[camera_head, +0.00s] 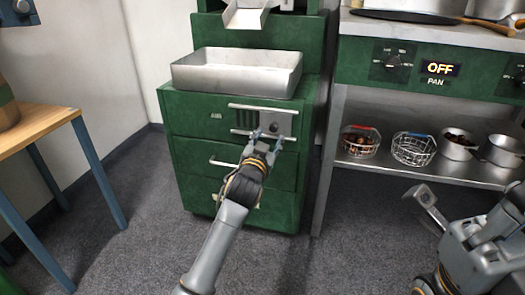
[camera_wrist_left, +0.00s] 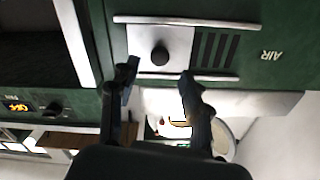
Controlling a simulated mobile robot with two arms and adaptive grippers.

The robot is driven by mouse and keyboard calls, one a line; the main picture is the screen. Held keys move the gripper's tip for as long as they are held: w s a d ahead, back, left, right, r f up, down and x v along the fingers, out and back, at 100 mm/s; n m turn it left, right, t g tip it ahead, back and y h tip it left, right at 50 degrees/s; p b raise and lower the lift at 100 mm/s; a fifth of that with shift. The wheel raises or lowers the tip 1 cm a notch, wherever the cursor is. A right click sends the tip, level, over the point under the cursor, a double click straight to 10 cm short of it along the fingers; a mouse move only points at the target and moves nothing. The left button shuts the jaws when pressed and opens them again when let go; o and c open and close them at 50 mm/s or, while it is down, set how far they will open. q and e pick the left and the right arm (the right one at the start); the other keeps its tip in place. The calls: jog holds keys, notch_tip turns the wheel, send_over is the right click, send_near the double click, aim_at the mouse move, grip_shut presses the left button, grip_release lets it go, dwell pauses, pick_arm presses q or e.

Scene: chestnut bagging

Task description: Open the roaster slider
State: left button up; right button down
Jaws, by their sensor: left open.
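The roaster slider (camera_head: 283,121) is a light metal plate between two horizontal rails on the front of the green roaster (camera_head: 192,118). In the left wrist view the slider (camera_wrist_left: 178,38) shows upside down with a round black knob (camera_wrist_left: 160,55). Dark vent slots (camera_wrist_left: 215,48) are uncovered beside it, on the side of the AIR label (camera_wrist_left: 271,55). My left gripper (camera_head: 266,137) is open in front of the slider. In the wrist view its fingertips (camera_wrist_left: 158,71) lie on either side of the knob's line; contact cannot be told. My right gripper (camera_head: 425,195) is away at the right.
A metal tray (camera_head: 237,88) stands on the roaster above the slider, and a drawer handle (camera_head: 224,163) is below. At the right, a metal shelf (camera_head: 400,168) holds baskets and pots under the green pan counter (camera_head: 365,64). A wooden table (camera_head: 35,122) is at the left.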

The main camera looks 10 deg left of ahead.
pick_arm(q)
jog(key=s, duration=0.7)
jog(key=shift+a, duration=0.1)
